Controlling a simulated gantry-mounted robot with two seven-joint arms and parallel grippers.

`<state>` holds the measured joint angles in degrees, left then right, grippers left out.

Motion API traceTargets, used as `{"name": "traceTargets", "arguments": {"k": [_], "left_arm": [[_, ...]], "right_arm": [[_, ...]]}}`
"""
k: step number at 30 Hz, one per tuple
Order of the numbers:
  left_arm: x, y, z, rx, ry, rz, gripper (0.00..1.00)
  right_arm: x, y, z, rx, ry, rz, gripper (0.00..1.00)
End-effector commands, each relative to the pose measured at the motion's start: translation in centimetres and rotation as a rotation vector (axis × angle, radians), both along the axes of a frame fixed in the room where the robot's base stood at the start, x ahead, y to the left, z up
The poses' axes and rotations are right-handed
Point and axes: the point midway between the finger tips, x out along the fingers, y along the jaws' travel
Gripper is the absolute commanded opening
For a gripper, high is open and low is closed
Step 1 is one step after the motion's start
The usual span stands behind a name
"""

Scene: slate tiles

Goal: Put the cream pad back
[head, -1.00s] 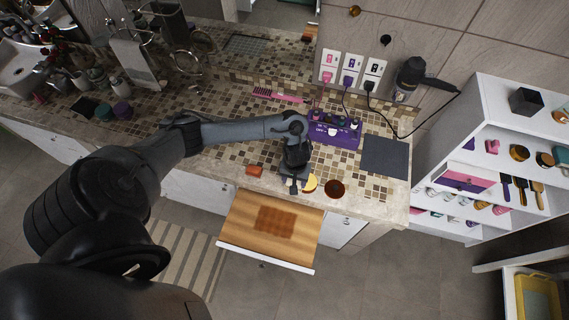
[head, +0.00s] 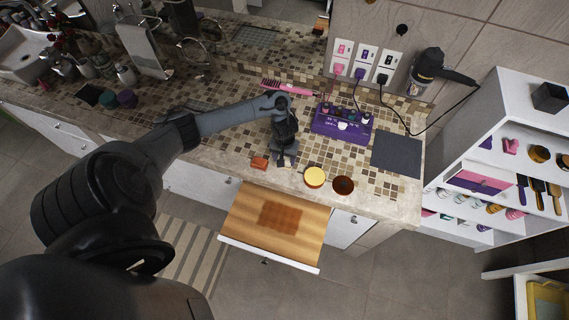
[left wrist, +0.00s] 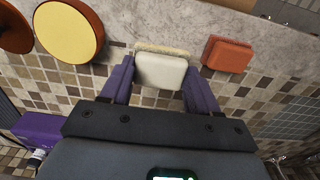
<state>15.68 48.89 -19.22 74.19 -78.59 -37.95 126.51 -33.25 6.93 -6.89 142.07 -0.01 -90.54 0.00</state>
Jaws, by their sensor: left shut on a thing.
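The cream pad (left wrist: 161,70) is a pale rounded block with a yellowish, rough-looking layer along its far edge. In the left wrist view it sits between the two purple fingers of my left gripper (left wrist: 160,84), which is shut on it. In the head view my left gripper (head: 284,162) is over the front part of the tiled counter, between an orange block (head: 259,163) and a round yellow-topped pot (head: 314,177). The pad is mostly hidden there. I cannot tell how high it is held. My right gripper is not in view.
A brown round pot (head: 343,185) stands right of the yellow one. A wooden-bottomed drawer (head: 245,215) is open below the counter edge. A purple organiser (head: 342,126) with several small items stands behind, beside a dark grey mat (head: 397,154). A pink comb (head: 288,87) lies farther back.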

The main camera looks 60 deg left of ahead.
Motion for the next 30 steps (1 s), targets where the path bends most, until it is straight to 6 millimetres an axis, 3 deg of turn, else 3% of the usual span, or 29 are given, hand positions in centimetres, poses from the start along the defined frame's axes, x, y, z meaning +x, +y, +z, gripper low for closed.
{"name": "traceTargets", "arguments": {"k": [9,24,25,29,30], "left_arm": [[0.0,-0.1,-3.5,-0.001,0.001,0.0,0.36],[0.0,-0.1,-4.3,-0.001,0.0,-0.001,0.36],[0.0,-0.1,-4.2,-0.001,-0.001,-0.001,0.65],[0.0,0.0,-4.2,-0.001,-0.001,-0.001,0.85],[0.0,0.0,-4.2,-0.001,-0.001,-0.001,0.86]], "right_arm": [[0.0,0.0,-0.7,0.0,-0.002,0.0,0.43],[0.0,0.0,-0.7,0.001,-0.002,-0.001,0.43],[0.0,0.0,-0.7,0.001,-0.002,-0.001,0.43],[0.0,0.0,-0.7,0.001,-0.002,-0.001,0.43],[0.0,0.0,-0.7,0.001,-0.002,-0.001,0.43]]}}
